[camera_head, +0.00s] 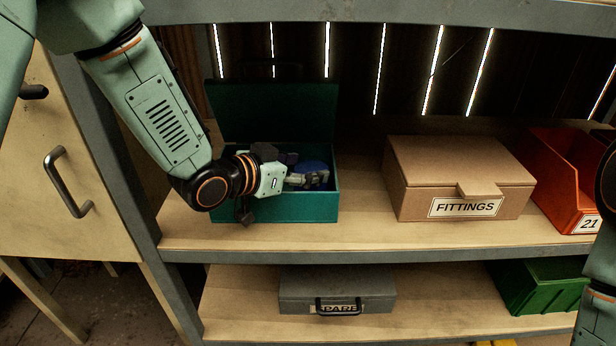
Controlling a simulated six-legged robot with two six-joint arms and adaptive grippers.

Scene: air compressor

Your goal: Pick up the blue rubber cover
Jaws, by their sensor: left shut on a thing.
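The blue rubber cover (311,167) shows as a dark blue rounded shape inside the open teal box (270,207) on the upper shelf. My left gripper (318,180) reaches into the box from the left, over its front wall. Its fingers are shut on the blue cover and hide part of it. The teal lid (272,110) stands raised at the back. My right arm shows only in part at the right edge, and its gripper is out of view.
A cardboard box marked FITTINGS (458,177) and an orange bin (560,180) stand to the right on the same shelf (370,232). A grey case (338,285) and a green bin (540,288) are on the shelf below. A grey beam (380,12) crosses above.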

